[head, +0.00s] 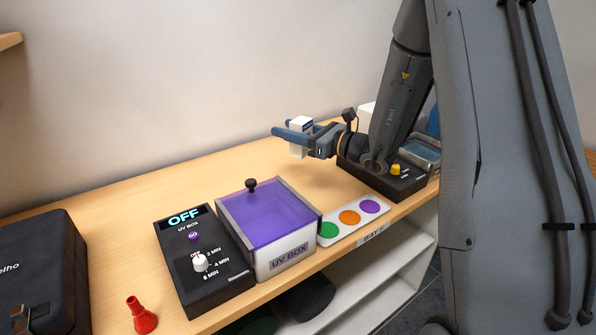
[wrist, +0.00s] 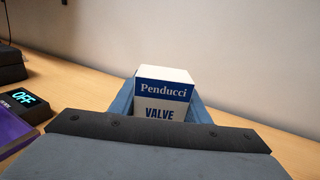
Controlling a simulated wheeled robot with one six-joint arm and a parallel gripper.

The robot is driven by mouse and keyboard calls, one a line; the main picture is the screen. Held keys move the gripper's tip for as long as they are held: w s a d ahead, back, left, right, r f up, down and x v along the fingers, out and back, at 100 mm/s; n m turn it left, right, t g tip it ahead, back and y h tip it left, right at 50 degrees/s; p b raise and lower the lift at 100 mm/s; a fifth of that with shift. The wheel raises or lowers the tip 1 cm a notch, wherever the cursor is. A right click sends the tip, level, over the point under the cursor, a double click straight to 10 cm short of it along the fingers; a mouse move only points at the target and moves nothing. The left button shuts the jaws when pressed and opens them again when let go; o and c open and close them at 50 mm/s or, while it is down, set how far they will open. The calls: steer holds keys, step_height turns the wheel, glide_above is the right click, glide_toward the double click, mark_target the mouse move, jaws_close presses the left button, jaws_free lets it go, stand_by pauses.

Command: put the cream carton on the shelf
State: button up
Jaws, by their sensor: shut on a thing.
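A small off-white carton with a blue band reading Penducci and VALVE stands upright between the blue fingers of my gripper (head: 292,133). In the head view the carton (head: 297,150) is held above the back of the wooden bench. The wrist view shows the carton (wrist: 165,76) close up, with a blue finger on each side. My gripper is shut on it. White shelf boards (head: 398,266) show below the bench top, under a small BAY label (head: 371,238). A wooden ledge (head: 9,41) is cut off at the upper left.
The purple-lidded UV box (head: 288,256) and its black control unit (head: 202,262) reading OFF stand on the bench. Right of them lies a plate with coloured discs (head: 349,218). A red cone (head: 141,316) and a black case (head: 40,275) are at left. The back left of the bench is clear.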

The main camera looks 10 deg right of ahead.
steer(key=shift+f+p, duration=0.95)
steer(key=shift+f, duration=3.6)
steer(key=shift+f, duration=0.1)
steer(key=o, duration=0.7)
steer(key=shift+f, duration=0.1)
steer(key=o, duration=0.5)
steer(key=shift+c, duration=0.2)
